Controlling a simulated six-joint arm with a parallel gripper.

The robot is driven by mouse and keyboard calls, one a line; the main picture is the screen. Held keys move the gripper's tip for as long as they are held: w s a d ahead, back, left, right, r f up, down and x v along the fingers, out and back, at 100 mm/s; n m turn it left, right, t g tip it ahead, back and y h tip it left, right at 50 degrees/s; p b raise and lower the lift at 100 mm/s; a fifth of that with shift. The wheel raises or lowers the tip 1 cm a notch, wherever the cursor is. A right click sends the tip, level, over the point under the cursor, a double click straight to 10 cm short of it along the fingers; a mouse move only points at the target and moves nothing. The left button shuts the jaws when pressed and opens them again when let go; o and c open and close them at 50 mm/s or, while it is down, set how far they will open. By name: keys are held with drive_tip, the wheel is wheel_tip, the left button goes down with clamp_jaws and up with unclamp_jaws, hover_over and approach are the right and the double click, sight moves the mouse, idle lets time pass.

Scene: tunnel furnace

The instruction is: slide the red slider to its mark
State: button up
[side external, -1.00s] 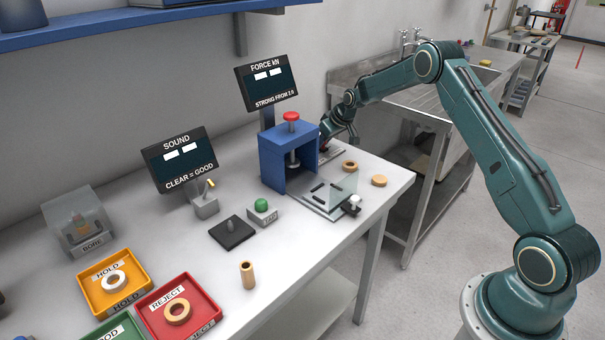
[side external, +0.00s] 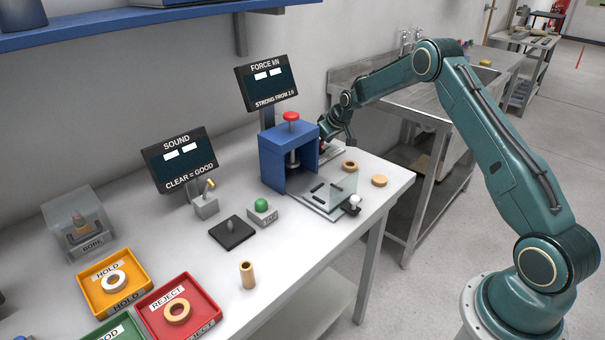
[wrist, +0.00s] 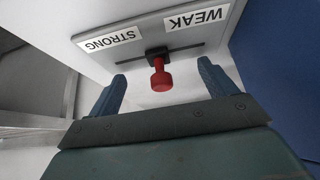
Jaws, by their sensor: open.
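The red slider (wrist: 160,76) is a red knob on a black block, set on a dark slot in a light grey panel (wrist: 155,22). In the wrist view it sits near the middle of the slot, between the labels STRONG (wrist: 112,38) and WEAK (wrist: 195,19). My gripper (wrist: 162,78) is open, one finger on each side of the knob, with gaps on both sides. In the side view my gripper is behind the blue press (side external: 290,140), its fingers mostly hidden.
The blue press, with a red top knob (side external: 291,116), stands close beside my gripper. A blue wall (wrist: 280,60) fills the right of the wrist view.

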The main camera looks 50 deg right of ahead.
drive_tip(key=shift+v, duration=3.5)
